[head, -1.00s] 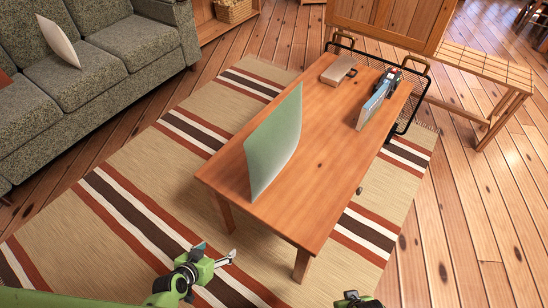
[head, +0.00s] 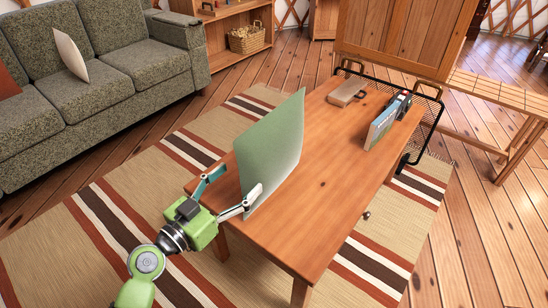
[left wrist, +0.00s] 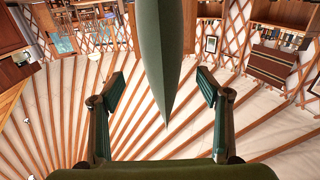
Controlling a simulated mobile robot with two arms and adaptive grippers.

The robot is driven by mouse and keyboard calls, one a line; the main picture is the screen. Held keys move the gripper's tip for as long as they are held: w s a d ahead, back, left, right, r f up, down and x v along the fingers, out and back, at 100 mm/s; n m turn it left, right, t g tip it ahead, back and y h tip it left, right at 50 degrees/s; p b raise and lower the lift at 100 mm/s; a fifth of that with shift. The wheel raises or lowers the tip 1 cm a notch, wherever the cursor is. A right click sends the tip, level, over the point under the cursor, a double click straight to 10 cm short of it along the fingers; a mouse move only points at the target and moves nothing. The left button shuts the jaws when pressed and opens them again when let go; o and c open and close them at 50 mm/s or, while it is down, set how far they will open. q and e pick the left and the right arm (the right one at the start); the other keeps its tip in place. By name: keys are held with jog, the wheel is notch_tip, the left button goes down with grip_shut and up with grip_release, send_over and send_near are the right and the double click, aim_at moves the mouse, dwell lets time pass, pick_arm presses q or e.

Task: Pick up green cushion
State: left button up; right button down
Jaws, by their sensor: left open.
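The green cushion (head: 271,150) stands upright on its edge on the wooden coffee table (head: 318,200), near the table's left end. My left gripper (head: 240,187) is open at the cushion's near lower edge, with one finger on each side of it in the head view. In the left wrist view the cushion (left wrist: 162,55) hangs edge-on between the two spread fingers (left wrist: 163,98), with a gap on both sides. Whether either finger touches it I cannot tell. My right gripper does not show.
A grey sofa (head: 95,100) with a white cushion (head: 71,56) stands at left. The table's near right part is clear.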

aim_at(274, 155)
pick_arm(q)
jog(key=x, duration=0.4)
jog(key=shift+w+d, duration=0.1)
jog(key=shift+w, duration=0.05)
jog(key=x, duration=0.5)
jog(key=shift+w+f, duration=0.1)
jog(key=shift+w, duration=0.1)
jog(key=c, duration=1.3)
